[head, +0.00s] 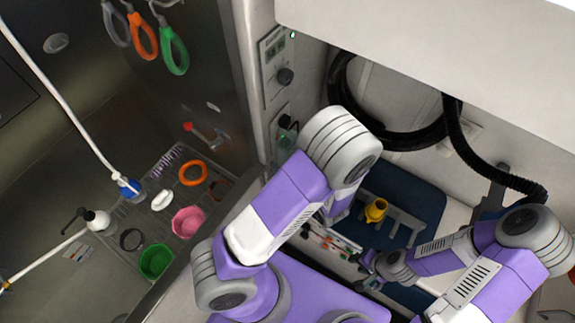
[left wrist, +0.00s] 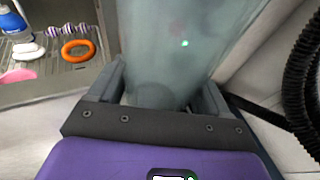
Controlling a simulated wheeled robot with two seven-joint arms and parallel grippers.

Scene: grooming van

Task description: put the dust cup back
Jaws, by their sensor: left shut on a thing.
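In the left wrist view my left gripper (left wrist: 165,105) is shut on a large translucent grey-green cup (left wrist: 185,50), which I take for the dust cup. The cup fills the space between the fingers and runs out of the top of that view. In the head view my left arm hides its own gripper. A small greenish see-through piece (head: 287,140) shows beside that arm, below the wall panel; I cannot tell whether it is the held cup. My right gripper (head: 368,267) is low at the right, beside the blue mat; its finger gap is unclear.
A control panel (head: 280,65) with a dark knob is on the wall. A black hose (head: 400,138) coils behind my arm. A yellow object (head: 376,210) lies on the blue mat (head: 428,205). At left, the tub holds a rack with a pink bowl (head: 188,221), green cup (head: 156,262) and orange ring (head: 193,173).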

